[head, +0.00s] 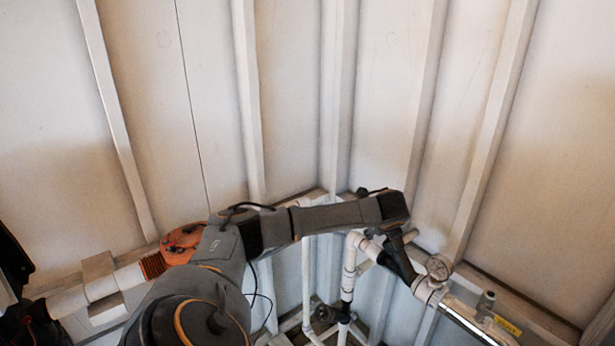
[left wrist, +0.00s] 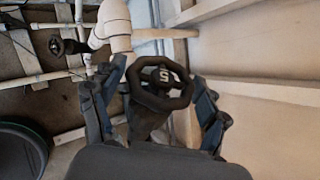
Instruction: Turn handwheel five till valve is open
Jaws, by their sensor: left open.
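Handwheel five (left wrist: 163,76) is a dark, many-sided wheel with a white "5" on its hub, in the middle of the left wrist view. The 5 appears turned over. My left gripper (left wrist: 157,98) is open, with one finger on each side of the wheel. I cannot tell whether the fingers touch the rim. In the head view my left arm reaches across from the left, and its gripper (head: 399,256) points down at the white pipes left of a gauge. The wheel cannot be made out there. My right gripper is not in view.
A round pressure gauge (head: 438,267) sits on the pipe right of my gripper. Another dark handwheel (head: 325,313) is lower down, beside a white vertical pipe (head: 349,270). Ribbed pale walls (head: 390,90) stand close behind. A white pipe (left wrist: 116,22) runs beyond handwheel five.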

